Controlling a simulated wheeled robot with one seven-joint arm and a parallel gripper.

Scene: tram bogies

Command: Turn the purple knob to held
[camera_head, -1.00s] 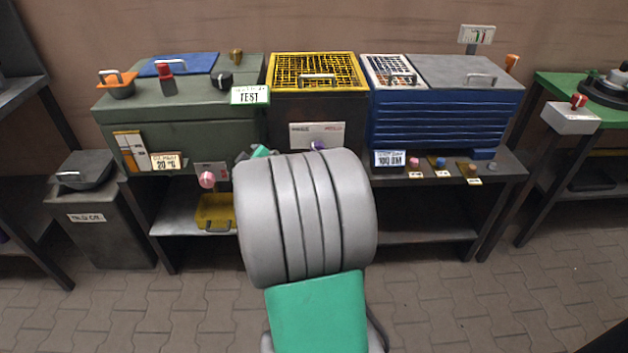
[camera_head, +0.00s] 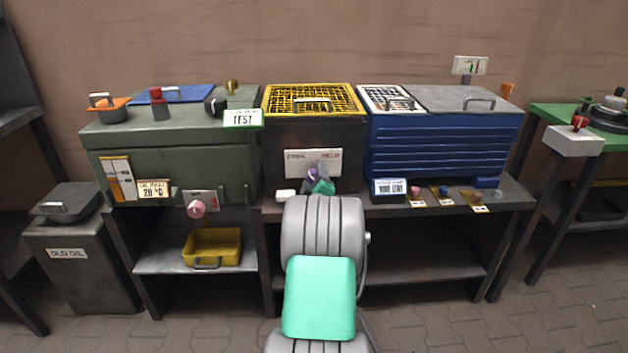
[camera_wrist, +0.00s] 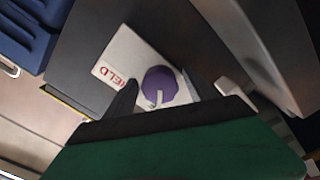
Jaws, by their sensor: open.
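The purple knob (camera_head: 312,173) is on a white plate (camera_head: 329,160) on the front of the dark middle cabinet with the yellow grille. The plate's right-hand word is red and reads HELD. In the wrist view the knob (camera_wrist: 160,82) has a pale pointer aimed toward my palm, and the red word (camera_wrist: 112,77) lies to its left, partly hidden by a finger. My gripper (camera_wrist: 160,79) is open, one finger on each side of the knob. I cannot tell whether they touch it. In the head view my green gripper (camera_head: 318,183) partly covers the knob.
A green cabinet (camera_head: 155,150) with a pink knob (camera_head: 196,209) stands left, and a blue cabinet (camera_head: 440,145) right. A small white block (camera_head: 285,195) is just left of my gripper. Small coloured knobs (camera_head: 444,191) line the bench's right front edge.

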